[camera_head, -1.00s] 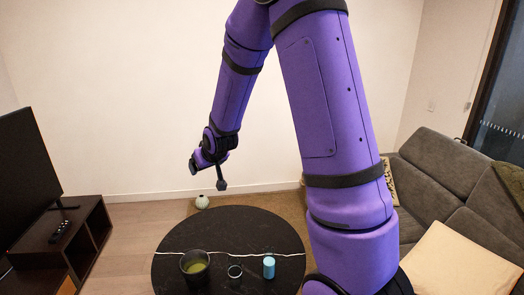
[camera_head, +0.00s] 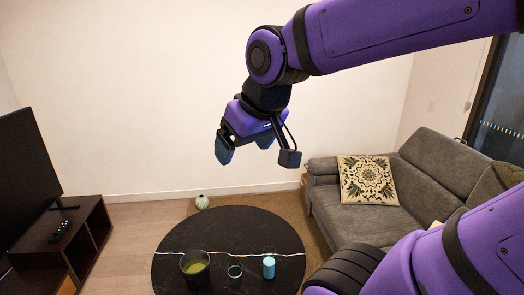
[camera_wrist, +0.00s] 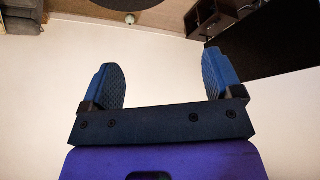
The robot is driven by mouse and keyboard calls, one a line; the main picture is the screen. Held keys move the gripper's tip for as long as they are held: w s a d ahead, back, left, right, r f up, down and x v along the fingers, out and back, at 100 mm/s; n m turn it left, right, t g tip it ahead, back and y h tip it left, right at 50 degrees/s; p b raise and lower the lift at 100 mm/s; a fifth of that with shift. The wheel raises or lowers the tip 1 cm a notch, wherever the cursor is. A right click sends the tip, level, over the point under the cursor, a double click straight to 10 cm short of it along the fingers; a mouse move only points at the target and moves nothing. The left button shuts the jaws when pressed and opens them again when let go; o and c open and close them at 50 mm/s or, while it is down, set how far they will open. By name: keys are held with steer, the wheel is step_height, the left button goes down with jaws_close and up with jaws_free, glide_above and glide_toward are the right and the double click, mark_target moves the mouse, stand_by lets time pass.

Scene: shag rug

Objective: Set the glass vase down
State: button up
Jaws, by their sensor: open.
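My gripper (camera_head: 245,149) is open and empty, raised high above the far side of the round black table (camera_head: 225,226). In the wrist view its two blue finger pads (camera_wrist: 162,64) stand wide apart with only wall between them. A dark see-through glass vessel (camera_head: 195,268) with yellow-green inside stands upright at the table's front left. A small clear glass (camera_head: 235,271) stands to its right. I cannot tell which of them is the vase meant. A small pale round vase (camera_head: 202,202) stands on the floor behind the table, also in the wrist view (camera_wrist: 130,19). My gripper touches none of these.
A blue cylinder (camera_head: 268,267) stands on the table, right of the small glass. A thin white cord-like line crosses the tabletop. A grey sofa (camera_head: 345,217) is at right, a TV (camera_head: 25,175) on a dark stand (camera_head: 60,240) at left. The table's far half is clear.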

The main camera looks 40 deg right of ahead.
steer(key=shift+g, duration=0.3)
steer(key=s, duration=0.5)
steer(key=shift+s+a+r, duration=0.15)
steer(key=shift+a, duration=0.1)
steer(key=shift+r, duration=0.15)
